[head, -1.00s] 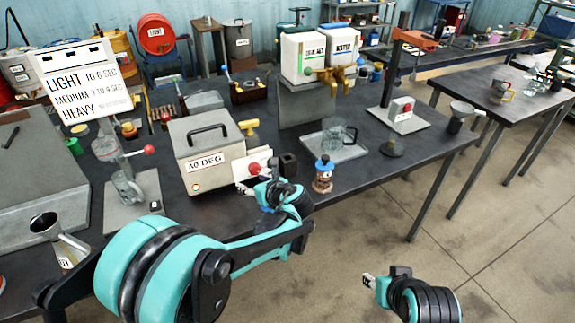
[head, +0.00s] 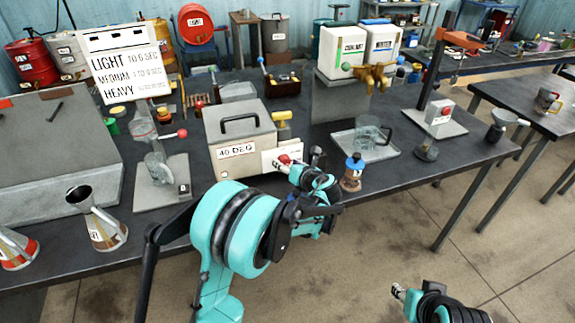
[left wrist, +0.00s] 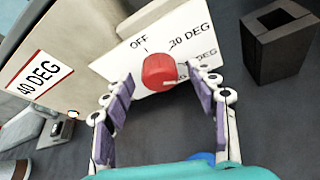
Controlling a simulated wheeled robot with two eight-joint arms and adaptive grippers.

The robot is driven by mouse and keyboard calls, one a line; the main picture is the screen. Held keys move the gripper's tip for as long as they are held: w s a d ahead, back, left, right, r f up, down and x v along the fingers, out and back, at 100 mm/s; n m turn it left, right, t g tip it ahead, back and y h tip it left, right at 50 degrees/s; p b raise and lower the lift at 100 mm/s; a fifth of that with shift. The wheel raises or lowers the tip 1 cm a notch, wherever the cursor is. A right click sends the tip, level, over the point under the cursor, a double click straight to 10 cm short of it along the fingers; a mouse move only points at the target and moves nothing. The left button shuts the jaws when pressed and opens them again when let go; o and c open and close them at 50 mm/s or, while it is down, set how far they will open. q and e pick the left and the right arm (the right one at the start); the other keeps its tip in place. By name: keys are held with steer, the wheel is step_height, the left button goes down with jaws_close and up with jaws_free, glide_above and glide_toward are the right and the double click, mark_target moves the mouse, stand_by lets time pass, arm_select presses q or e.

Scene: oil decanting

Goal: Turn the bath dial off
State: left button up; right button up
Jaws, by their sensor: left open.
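The bath is a grey box (head: 238,135) with a black handle and a "40 DEG" label. Its red dial (left wrist: 158,70) sits on a white panel (left wrist: 120,68) marked "OFF" at upper left, "30 DEG" at upper right and another, partly hidden label below that. A small pale mark shows at the dial's lower right edge. My left gripper (left wrist: 161,80) is open, its purple-padded fingers on either side of the dial; I cannot tell whether they touch it. In the head view the dial (head: 284,159) shows just beyond this gripper (head: 292,165). My right gripper (head: 398,292) is low at right, away from the table.
A dark open block (left wrist: 278,40) stands right of the panel. A blue-capped brown bottle (head: 353,172) stands right of my left gripper. A glass jug (head: 369,133) sits on a tray behind it. A red-knobbed stand (head: 162,185) is left of the bath.

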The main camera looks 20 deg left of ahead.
arm_select(q)
steer(key=c, duration=1.2)
steer(key=shift+o, duration=0.2)
